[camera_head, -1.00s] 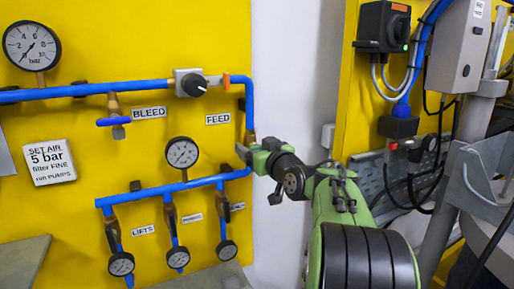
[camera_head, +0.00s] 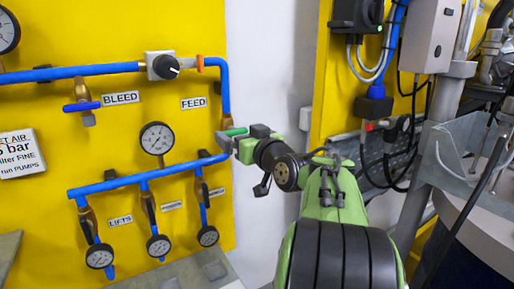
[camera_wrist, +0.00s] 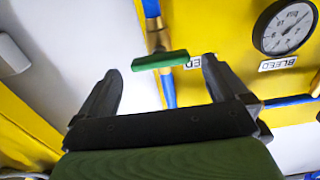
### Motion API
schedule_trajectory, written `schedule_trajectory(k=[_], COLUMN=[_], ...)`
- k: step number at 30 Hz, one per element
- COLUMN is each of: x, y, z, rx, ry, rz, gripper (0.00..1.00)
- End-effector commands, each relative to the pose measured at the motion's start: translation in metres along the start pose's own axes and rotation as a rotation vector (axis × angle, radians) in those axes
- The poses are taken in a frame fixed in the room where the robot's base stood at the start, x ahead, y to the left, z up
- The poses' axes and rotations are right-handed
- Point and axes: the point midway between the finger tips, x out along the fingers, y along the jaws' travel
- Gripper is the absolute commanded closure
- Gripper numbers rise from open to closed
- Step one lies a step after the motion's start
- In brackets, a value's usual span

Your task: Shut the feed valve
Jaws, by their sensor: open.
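The feed valve (camera_head: 227,119) is a brass body on the vertical blue pipe below the FEED label (camera_head: 194,103). Its green handle (camera_head: 236,131) shows just above the gripper's fingers. In the wrist view the green handle (camera_wrist: 160,60) lies crosswise to the pipe, below the brass body (camera_wrist: 157,36). My gripper (camera_head: 231,143) is open at the handle's height. In the wrist view its fingers (camera_wrist: 160,68) stand to either side of the handle, with visible gaps. The handle's depth between the fingers is hard to judge.
A black knob on a grey plate (camera_head: 163,66) and the blue BLEED handle (camera_head: 82,106) are on the yellow panel. A pressure gauge (camera_head: 157,138) and a lower blue manifold (camera_head: 130,175) sit left of my gripper. A grey box (camera_head: 432,35) hangs at right.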

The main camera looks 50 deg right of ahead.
Motion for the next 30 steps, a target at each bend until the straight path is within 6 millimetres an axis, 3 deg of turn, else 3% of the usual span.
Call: schedule_trajectory(k=[6,12,17,30], x=[-0.064,-0.105,-0.116,-0.116], y=[0.001,0.0,-0.001,0.0], z=[0.002,0.001,0.001,0.001], rx=[-0.001,0.0,0.001,0.001], ry=[0.004,0.002,0.002,0.001], rz=[0.006,0.002,-0.001,-0.001], gripper=[0.0,0.0,0.0,0.0])
